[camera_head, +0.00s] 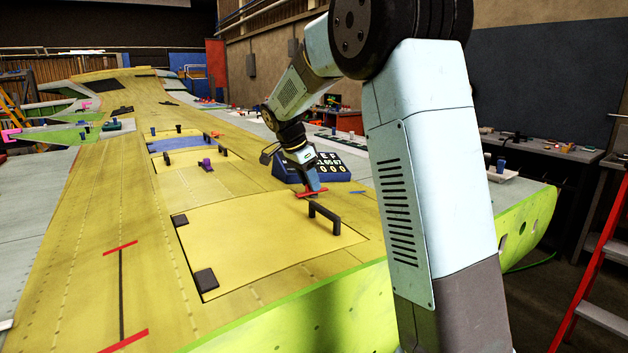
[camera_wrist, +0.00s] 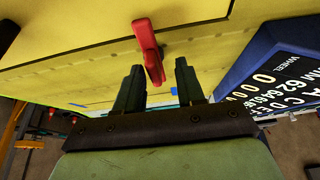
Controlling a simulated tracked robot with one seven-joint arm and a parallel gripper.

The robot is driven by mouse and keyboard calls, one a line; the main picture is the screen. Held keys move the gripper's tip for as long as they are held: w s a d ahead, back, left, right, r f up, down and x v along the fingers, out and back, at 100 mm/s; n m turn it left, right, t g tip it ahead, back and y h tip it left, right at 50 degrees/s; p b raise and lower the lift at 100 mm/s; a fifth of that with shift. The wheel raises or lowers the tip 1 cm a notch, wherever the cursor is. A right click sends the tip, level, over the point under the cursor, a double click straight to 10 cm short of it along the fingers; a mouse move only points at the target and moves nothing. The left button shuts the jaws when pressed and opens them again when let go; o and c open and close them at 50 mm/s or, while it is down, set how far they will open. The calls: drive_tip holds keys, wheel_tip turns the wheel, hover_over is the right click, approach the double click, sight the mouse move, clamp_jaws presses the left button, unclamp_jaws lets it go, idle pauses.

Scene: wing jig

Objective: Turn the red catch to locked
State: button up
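The red catch (camera_wrist: 149,50) sits at the edge of a yellow panel in the wrist view. It also shows in the head view as a red bar (camera_head: 311,194) on the yellow wing, beside the panel's far right corner. My gripper (camera_wrist: 158,72) is open, its two dark fingers apart on either side of the catch's lower end. I cannot tell whether the fingers touch it. In the head view my gripper (camera_head: 314,189) points down at the catch and partly hides it.
The yellow panel (camera_head: 255,235) has a black handle (camera_head: 324,217) and two dark hinges at its left. A blue board with white characters (camera_head: 325,168) stands close behind my gripper. A red stepladder (camera_head: 600,250) stands at the right. The wing's surface left of the panel is mostly clear.

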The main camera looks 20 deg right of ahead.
drive_tip(key=shift+s+r, duration=0.1)
drive_tip(key=shift+r, duration=0.25)
drive_tip(key=v, duration=1.3)
drive_tip(key=shift+a, duration=0.2)
drive_tip(key=s+d+f+n+t+y, duration=0.1)
drive_tip(key=s+d+n, duration=0.25)
drive_tip(key=s, duration=0.55)
drive_tip(key=s+d+f+n+t+y, duration=0.15)
drive_tip(key=s+n, duration=0.25)
drive_tip(key=s, duration=0.5)
drive_tip(key=s+d+f+n+y, duration=0.1)
drive_tip(key=s+d+n, duration=0.2)
drive_tip(key=s, duration=0.6)
drive_tip(key=s+f+n+t, duration=0.1)
drive_tip(key=s+f+n, duration=0.3)
drive_tip(key=s, duration=0.5)
wheel_tip(320, 180, down, 2)
drive_tip(key=shift+f+t+y, duration=0.1)
drive_tip(key=shift+t+y, duration=0.25)
